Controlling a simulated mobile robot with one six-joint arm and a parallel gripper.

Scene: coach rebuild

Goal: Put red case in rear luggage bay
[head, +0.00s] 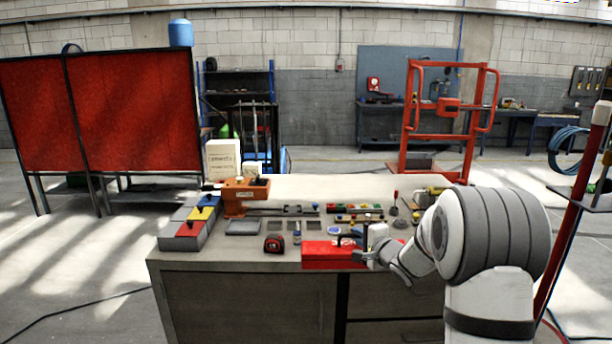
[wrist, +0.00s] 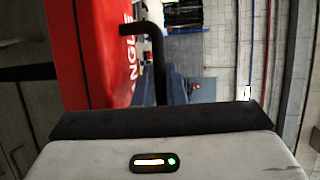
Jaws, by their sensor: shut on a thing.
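The red case (head: 325,256) is at the front edge of the grey workbench, right of the middle. Its red side with white lettering fills the left of the wrist view (wrist: 85,50). My gripper (head: 362,250) is at the right end of the case, shut on its black handle (wrist: 155,55). I cannot pick out the rear luggage bay for certain.
On the bench (head: 205,257) are grey boxes with blue, yellow and red tops (head: 190,230), an orange device (head: 245,195), a tape measure (head: 273,244) and several small tools. A red panel (head: 130,110) stands left; an orange frame (head: 410,110) stands behind. Floor at left is open.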

